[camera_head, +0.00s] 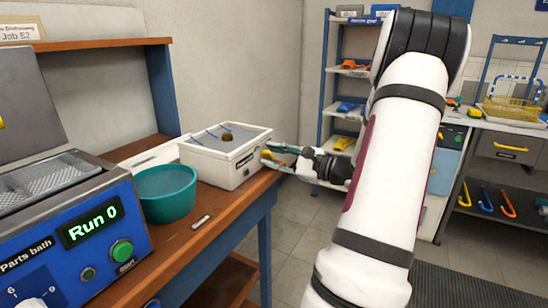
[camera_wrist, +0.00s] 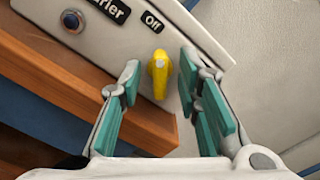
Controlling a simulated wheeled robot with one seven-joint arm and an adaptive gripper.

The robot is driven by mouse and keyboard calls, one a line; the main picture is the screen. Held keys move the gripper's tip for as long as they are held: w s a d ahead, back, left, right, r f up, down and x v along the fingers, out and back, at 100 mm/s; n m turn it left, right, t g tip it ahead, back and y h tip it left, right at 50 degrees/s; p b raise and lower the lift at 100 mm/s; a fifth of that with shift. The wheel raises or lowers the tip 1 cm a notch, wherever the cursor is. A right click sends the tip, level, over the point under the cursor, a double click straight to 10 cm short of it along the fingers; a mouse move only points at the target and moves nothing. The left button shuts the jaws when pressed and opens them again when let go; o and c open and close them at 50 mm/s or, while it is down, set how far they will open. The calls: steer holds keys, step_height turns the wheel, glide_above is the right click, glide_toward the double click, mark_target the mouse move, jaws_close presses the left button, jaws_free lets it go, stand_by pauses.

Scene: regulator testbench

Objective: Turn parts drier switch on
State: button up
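The parts drier is a white box (camera_head: 222,165) on the wooden bench. Its front panel (camera_wrist: 190,28) shows in the wrist view with a label ending in "rier", a sign reading "Off" and a yellow switch lever (camera_wrist: 159,75). My gripper (camera_head: 268,155) is at the right end of the drier's front in the head view. In the wrist view my gripper (camera_wrist: 158,82) is open, with the yellow lever between its two teal fingers. A gap shows on each side of the lever, so neither finger visibly touches it. In the head view the lever is largely hidden by my fingers.
A teal bowl (camera_head: 165,192) stands left of the drier. The blue parts bath (camera_head: 80,240) with a "Run 0" display is nearer. The wooden bench edge (camera_wrist: 150,132) runs under the fingers. Shelves stand behind.

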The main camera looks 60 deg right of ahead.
jaws_close()
steer(key=shift+r+p, duration=0.1)
steer(key=shift+p, duration=0.4)
steer(key=m+p, duration=0.2)
steer(key=shift+r+p, duration=0.1)
steer(key=shift+p, duration=0.25)
steer(key=m+p, duration=0.5)
steer(key=p, duration=0.1)
steer(key=shift+m, duration=0.4)
steer(key=m+p, duration=0.4)
steer(key=shift+d+f+m+p, duration=0.1)
steer(key=shift+f+m+p, duration=0.1)
steer(key=shift+m+p, duration=1.55)
steer(key=shift+m, duration=0.45)
